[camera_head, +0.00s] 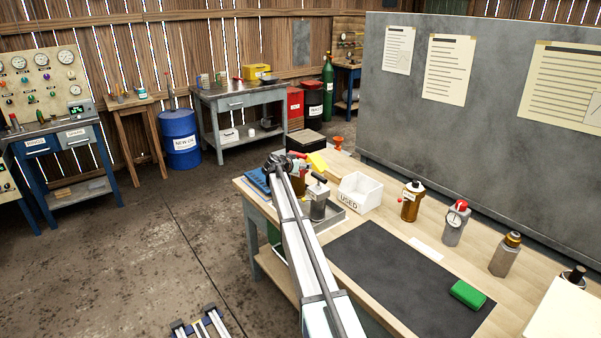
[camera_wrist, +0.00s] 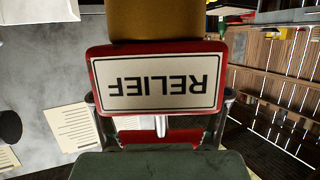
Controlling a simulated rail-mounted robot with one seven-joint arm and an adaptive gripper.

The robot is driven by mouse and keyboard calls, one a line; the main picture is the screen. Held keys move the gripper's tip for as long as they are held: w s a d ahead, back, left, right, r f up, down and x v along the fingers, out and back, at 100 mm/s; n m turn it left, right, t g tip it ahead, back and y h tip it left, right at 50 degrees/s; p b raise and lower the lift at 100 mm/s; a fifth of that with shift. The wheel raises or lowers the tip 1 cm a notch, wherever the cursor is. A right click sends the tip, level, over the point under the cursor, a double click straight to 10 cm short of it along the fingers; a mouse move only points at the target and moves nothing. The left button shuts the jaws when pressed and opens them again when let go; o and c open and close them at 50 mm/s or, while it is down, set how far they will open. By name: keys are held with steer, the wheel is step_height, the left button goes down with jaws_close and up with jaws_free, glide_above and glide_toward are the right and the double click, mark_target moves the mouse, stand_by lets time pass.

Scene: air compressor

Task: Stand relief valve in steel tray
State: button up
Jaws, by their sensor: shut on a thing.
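The relief valve shows close up in the wrist view, with a red-framed white RELIEF label (camera_wrist: 155,82) that reads upside down and a brass-coloured body (camera_wrist: 155,20) above it in the picture. My gripper (camera_wrist: 160,128) is shut on it, with a finger at either side behind the label. In the head view my gripper (camera_head: 279,163) is over the far left end of the bench, near the steel tray (camera_head: 338,222). A grey valve with a black top (camera_head: 318,199) stands upright at the tray. My arm hides part of the tray, and I cannot tell the held valve's height above it.
A white USED bin (camera_head: 359,193) stands right of the tray. A dark mat (camera_head: 400,275) carries a green block (camera_head: 468,294).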

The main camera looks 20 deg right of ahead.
steer(key=shift+f+p, duration=0.55)
steer(key=shift+f, duration=1.55)
steer(key=o, duration=1.8)
steer(key=shift+f, duration=0.1)
steer(key=shift+b+v, duration=1.65)
steer(key=shift+v, duration=4.45)
steer(key=shift+d, duration=0.1)
